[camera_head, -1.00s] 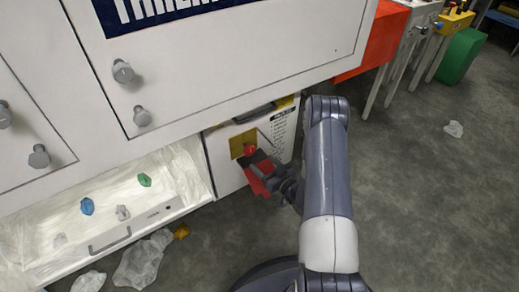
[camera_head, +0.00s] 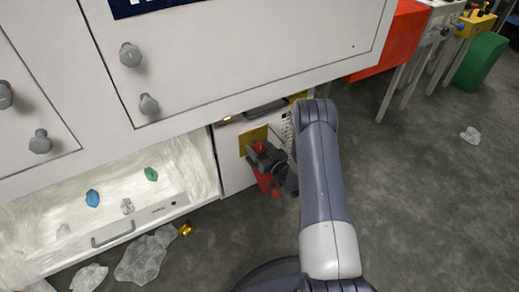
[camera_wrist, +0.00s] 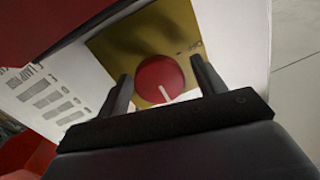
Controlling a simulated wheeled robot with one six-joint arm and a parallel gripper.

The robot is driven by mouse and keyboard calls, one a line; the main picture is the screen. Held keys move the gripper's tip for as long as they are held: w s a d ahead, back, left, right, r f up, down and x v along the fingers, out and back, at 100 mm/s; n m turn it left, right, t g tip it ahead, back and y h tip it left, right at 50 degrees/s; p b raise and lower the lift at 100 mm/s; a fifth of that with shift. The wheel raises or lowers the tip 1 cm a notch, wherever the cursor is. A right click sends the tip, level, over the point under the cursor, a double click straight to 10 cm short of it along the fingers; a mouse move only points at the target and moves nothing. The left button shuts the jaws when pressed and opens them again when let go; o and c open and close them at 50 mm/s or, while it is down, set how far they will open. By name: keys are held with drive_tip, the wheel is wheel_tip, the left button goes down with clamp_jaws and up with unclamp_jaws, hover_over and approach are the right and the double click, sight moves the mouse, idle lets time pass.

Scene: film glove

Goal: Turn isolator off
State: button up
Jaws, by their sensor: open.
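The isolator is a round red knob (camera_wrist: 161,80) with a pale pointer line on a yellow plate (camera_wrist: 135,42), which sits on the front of a white cabinet (camera_head: 233,170). In the wrist view the knob lies between the two dark fingers of my gripper (camera_wrist: 165,97), which are apart, one on each side. I cannot tell whether either finger touches it. In the head view my gripper (camera_head: 262,163) is in front of the yellow plate (camera_head: 252,137) and hides the knob.
A white panel with grey knobs (camera_head: 131,54) overhangs at the upper left. An open drawer (camera_head: 165,212) with plastic-lined contents is at left, with crumpled plastic (camera_head: 143,258) on the floor. A printed label (camera_wrist: 52,100) is beside the plate. The floor at right is mostly free.

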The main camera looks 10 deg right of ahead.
drive_tip(key=c, duration=1)
drive_tip(key=shift+o, duration=0.2)
drive_tip(key=shift+f, duration=0.1)
drive_tip(key=n+b, duration=0.3)
drive_tip(key=shift+a+f+n+b, duration=0.1)
drive_tip(key=shift+f+n+b, duration=0.05)
drive_tip(key=shift+n+b, duration=0.25)
drive_tip(key=n+b, duration=0.4)
drive_tip(key=n, duration=0.1)
drive_tip(key=shift+a+g+h, duration=0.1)
drive_tip(key=shift+g+h, duration=0.2)
drive_tip(key=n, duration=0.4)
drive_tip(key=shift+h+b, duration=0.3)
drive_tip(key=n, duration=0.4)
drive_tip(key=shift+s+a+h, duration=0.1)
drive_tip(key=shift+h, duration=0.2)
